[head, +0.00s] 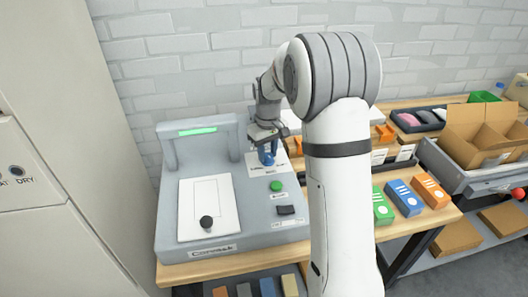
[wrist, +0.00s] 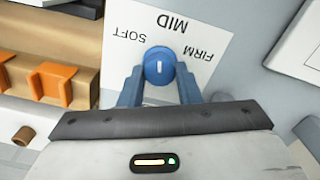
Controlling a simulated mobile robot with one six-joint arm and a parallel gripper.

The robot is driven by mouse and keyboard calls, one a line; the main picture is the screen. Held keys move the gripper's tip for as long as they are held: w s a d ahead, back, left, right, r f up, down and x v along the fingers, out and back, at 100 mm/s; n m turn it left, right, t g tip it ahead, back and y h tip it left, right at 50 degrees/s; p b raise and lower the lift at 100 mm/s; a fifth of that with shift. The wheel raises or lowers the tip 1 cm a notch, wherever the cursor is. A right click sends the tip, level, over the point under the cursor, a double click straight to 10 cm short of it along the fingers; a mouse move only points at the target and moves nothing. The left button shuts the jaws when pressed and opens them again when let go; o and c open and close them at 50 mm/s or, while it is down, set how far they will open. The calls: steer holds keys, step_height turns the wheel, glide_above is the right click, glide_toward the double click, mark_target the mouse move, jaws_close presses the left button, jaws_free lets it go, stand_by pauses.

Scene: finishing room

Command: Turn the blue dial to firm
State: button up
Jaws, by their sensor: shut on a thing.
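The blue dial (wrist: 158,66) sits on a white label card (wrist: 215,32) printed SOFT, MID and FIRM, which reads upside down in the wrist view. The dial's white mark points up the picture, roughly towards MID, with FIRM to its right and SOFT to its left. My gripper (wrist: 159,76) is shut on the dial, one blue finger on each side. In the head view the dial (head: 268,159) is on the grey machine (head: 240,215), with my gripper (head: 266,146) directly above it, partly hiding it.
A green button (head: 276,186) and a black switch (head: 285,210) are close in front of the dial. A white plate with a black knob (head: 206,222) lies to the left. Orange holders (wrist: 58,83) stand beside the machine. Green, blue and orange boxes (head: 405,197) are on the bench to the right.

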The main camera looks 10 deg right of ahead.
steer(key=m, duration=0.7)
steer(key=shift+s+f, duration=0.15)
steer(key=shift+s, duration=0.05)
steer(key=m, duration=0.4)
steer(key=shift+m, duration=1.7)
steer(key=o, duration=0.7)
steer(key=shift+c, duration=0.2)
steer(key=o, duration=0.3)
steer(key=shift+w, duration=0.1)
steer(key=shift+r, duration=0.2)
